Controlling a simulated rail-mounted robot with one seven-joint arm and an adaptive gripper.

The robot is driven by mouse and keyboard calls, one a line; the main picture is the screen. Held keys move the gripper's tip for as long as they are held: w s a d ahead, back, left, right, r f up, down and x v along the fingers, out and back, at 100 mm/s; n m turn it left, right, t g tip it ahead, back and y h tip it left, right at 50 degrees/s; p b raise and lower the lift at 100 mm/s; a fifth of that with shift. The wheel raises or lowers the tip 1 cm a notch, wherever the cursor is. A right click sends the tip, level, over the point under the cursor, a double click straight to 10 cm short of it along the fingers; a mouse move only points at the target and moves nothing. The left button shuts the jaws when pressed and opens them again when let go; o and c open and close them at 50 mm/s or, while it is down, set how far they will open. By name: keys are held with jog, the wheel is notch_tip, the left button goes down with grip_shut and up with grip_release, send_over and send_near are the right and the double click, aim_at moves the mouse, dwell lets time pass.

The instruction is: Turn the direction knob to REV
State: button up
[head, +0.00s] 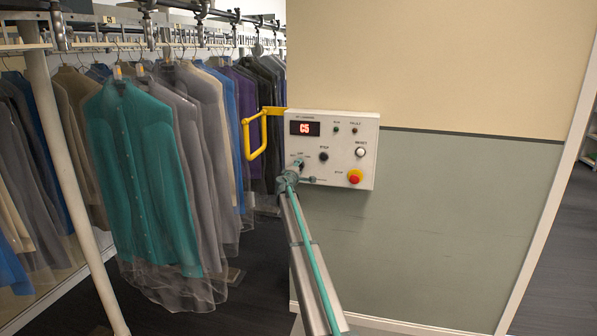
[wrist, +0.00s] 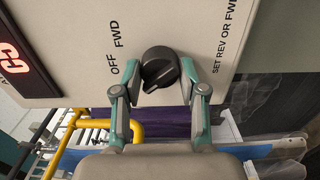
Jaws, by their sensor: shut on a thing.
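The black direction knob (wrist: 160,68) shows in the wrist view on the pale control panel (wrist: 75,50), with the printed words OFF and FWD beside it. Its REV label is not visible, and I cannot tell for sure which position it points to. My gripper (wrist: 157,88) reaches the knob with one teal finger on each side and is shut on it. In the head view my gripper (head: 294,173) is at the lower left of the control panel (head: 345,125) and covers the knob.
The panel also has a red C5 display (head: 305,128), a black knob (head: 323,156), a white button (head: 360,152) and a red stop button (head: 355,176). A yellow handle (head: 247,138) sticks out left. Garments (head: 145,170) hang close on the left.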

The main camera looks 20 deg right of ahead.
dwell(0.4)
jog(key=o, duration=1.1)
jog(key=shift+o, duration=0.2)
jog(key=shift+s+a, duration=0.1)
jog(key=v, duration=1.1)
jog(key=shift+s+a, duration=0.25)
jog(key=shift+s, duration=0.1)
